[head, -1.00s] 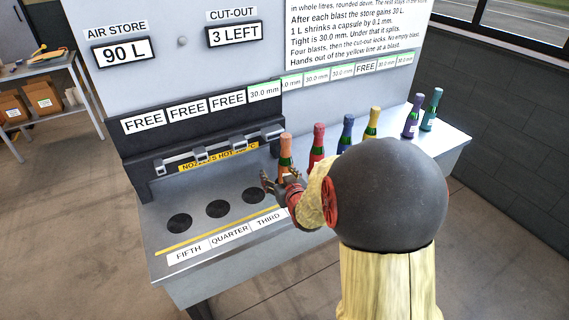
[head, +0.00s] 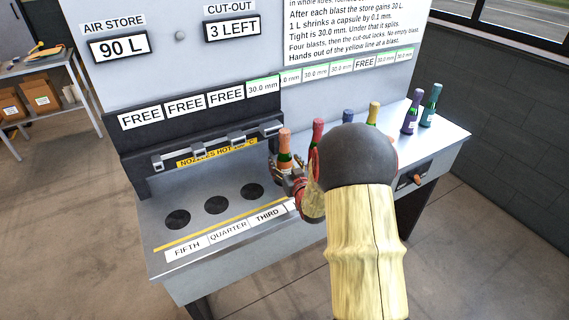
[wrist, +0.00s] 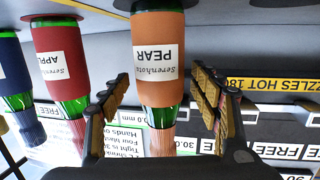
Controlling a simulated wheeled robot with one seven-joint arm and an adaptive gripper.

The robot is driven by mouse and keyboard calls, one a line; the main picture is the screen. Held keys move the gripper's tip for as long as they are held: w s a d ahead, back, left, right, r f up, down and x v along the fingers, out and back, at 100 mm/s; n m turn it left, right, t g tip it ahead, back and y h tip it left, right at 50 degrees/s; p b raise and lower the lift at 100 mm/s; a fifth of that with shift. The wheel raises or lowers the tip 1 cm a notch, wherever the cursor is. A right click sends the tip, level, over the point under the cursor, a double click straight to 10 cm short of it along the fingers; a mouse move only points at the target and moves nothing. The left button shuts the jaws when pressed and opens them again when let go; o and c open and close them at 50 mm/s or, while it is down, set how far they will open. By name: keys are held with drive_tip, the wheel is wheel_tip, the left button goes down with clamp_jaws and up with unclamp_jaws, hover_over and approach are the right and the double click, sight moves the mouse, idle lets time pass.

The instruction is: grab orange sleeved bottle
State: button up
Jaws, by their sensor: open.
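The orange sleeved bottle (head: 284,150) stands upright on the bench, to the right of the open nozzle spots. In the wrist view, which shows it upside down, its orange label reads PEAR (wrist: 157,50). My gripper (wrist: 165,105) is open, with one finger on each side of this bottle. I cannot tell whether either finger touches it. In the head view my gripper (head: 284,172) is at the bottle's lower part and partly hides it.
A red bottle (head: 317,132) stands close to the right, then blue (head: 347,117), yellow (head: 373,112), purple (head: 411,112) and teal (head: 431,104) ones. The nozzle bar (head: 220,142) marked hot is behind on the left. A yellow line (head: 210,229) runs along the bench front.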

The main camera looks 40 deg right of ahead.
drive_tip(key=shift+w+d, duration=0.15)
drive_tip(key=shift+w, duration=0.1)
drive_tip(key=shift+c, duration=0.9)
clamp_jaws()
drive_tip(key=shift+r, duration=0.1)
